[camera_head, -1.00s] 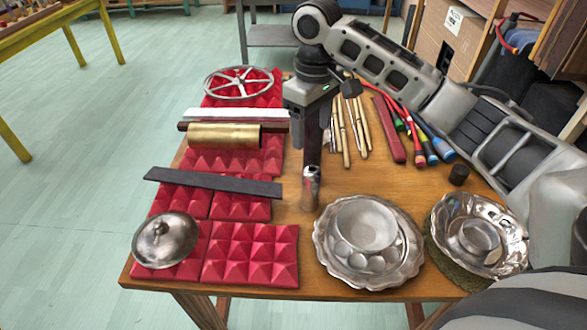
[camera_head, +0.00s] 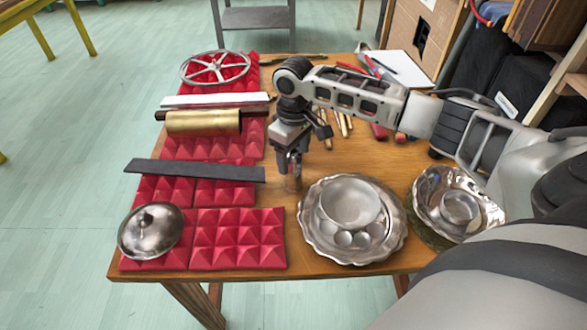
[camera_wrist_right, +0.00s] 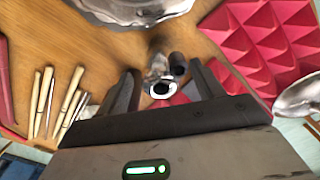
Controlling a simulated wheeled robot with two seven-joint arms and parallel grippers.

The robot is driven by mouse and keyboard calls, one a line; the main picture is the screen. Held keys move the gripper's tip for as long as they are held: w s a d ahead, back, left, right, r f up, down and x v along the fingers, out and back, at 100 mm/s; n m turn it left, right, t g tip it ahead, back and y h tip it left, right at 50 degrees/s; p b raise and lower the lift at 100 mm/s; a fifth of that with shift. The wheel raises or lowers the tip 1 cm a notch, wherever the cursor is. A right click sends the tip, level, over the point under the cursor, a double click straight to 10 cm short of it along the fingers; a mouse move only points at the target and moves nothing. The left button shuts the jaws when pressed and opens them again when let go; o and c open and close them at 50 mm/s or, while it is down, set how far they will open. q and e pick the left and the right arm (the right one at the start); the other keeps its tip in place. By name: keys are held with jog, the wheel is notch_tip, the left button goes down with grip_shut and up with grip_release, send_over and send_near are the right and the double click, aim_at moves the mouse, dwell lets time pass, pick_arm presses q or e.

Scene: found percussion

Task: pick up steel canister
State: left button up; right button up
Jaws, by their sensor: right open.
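The steel canister (camera_head: 294,184) is a small shiny cylinder on the wooden table, right of the red foam pads. In the head view my right gripper partly covers it. In the right wrist view the steel canister (camera_wrist_right: 158,70) shows its open-looking round end, lying between and just beyond the two dark fingers. My right gripper (camera_head: 290,166) points down, directly over the canister. In the wrist view the right gripper (camera_wrist_right: 166,82) has its fingers spread, with visible gaps to the canister. My left gripper is not in view.
A silver platter with a bowl (camera_head: 352,202) stands close to the right. Another metal dish (camera_head: 456,205) lies beyond it. Left are red foam pads (camera_head: 240,240), a dark bar (camera_head: 195,170), a brass tube (camera_head: 203,122), a lid (camera_head: 150,230) and a wheel (camera_head: 215,68). Sticks lie behind.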

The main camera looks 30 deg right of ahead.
notch_tip(320, 180, down, 2)
jog(key=shift+f, duration=0.1)
jog(key=c, duration=1.1)
